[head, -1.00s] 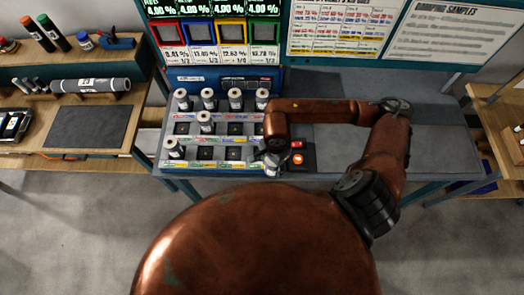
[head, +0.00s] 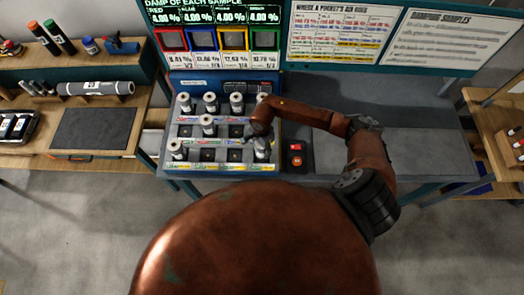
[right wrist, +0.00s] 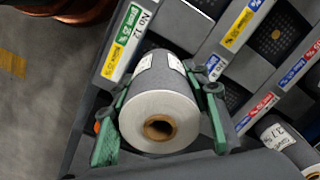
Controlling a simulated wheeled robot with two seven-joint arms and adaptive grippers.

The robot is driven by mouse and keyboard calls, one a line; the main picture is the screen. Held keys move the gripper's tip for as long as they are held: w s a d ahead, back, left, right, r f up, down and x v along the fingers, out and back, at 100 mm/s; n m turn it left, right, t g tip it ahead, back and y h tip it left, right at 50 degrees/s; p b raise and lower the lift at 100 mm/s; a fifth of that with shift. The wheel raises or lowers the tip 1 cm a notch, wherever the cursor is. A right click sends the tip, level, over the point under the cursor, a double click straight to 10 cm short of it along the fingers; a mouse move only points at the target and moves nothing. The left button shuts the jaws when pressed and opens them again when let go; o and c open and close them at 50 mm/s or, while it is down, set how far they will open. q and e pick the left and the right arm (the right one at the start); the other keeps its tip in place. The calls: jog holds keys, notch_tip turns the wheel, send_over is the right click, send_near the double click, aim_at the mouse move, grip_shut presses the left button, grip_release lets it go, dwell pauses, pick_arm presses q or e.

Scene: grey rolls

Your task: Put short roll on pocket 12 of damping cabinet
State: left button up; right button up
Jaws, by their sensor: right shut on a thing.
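The short roll (right wrist: 160,110) is grey with a white end and a brown core. My right gripper (right wrist: 160,135) has its two green fingers shut on its sides. In the right wrist view the roll stands by the label "No 12" (right wrist: 128,40) of the damping cabinet; the pocket under it is hidden, and I cannot tell whether the roll touches its floor. In the head view my right gripper (head: 262,150) is over the front right corner of the damping cabinet (head: 222,168). My left gripper is not in view.
Other rolls stand in the back row (head: 211,103), middle row (head: 207,126) and front left pocket (head: 176,150). Another roll (right wrist: 285,137) is near the gripper in the wrist view. A control box with red buttons (head: 296,155) sits right of the cabinet. The bench to the right is clear.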

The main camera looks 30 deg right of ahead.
notch_tip(320, 180, down, 2)
jog(key=shift+s+f, duration=0.1)
jog(key=shift+f, duration=0.05)
jog(key=shift+f, duration=0.1)
jog(key=shift+f, duration=0.1)
jog(key=o, duration=1.3)
